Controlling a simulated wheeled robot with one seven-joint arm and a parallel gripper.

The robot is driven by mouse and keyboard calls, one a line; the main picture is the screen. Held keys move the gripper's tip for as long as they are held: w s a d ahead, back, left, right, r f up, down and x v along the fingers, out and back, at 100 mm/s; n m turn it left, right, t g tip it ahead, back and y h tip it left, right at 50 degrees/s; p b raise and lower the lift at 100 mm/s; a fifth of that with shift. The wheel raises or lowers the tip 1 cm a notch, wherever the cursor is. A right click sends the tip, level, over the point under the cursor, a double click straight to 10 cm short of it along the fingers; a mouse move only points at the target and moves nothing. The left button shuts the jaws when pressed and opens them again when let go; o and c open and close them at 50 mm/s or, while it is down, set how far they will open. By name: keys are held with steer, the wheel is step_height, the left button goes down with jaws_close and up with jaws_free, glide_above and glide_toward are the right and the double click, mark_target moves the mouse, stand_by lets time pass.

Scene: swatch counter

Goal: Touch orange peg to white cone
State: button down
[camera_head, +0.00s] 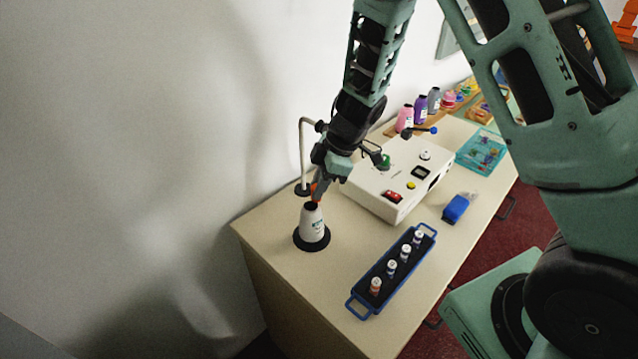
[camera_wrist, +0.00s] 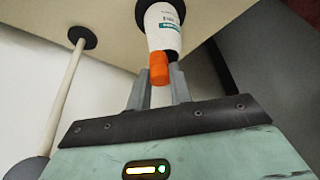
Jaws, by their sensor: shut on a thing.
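The white cone (camera_head: 313,229) stands upright on a black round base near the counter's left end, its narrow dark top upward. In the wrist view the cone (camera_wrist: 161,28) shows a printed label. My gripper (camera_head: 317,190) is just above the cone's top, pointing down. It is shut on the orange peg (camera_wrist: 159,68), which sticks out from between the fingers. In the wrist view the peg overlaps the cone's narrow end; I cannot tell whether they touch. In the head view only a little of the peg (camera_head: 314,187) shows.
A white lamp-like stand (camera_head: 303,150) rises close behind the cone. A white box with buttons (camera_head: 385,192) is to the right. A blue tray (camera_head: 361,299) with several small vials lies in front. A blue block (camera_head: 455,208) lies farther right. Bottles (camera_head: 420,108) stand at the back.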

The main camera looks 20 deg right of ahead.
steer(key=shift+f, duration=0.35)
stand_by(0.3)
steer(key=shift+s+f+p, duration=0.1)
steer(key=shift+f+p, duration=0.1)
steer(key=shift+p, duration=0.15)
stand_by(1.8)
steer(key=shift+r+p, duration=2.65)
steer(key=shift+p, duration=0.65)
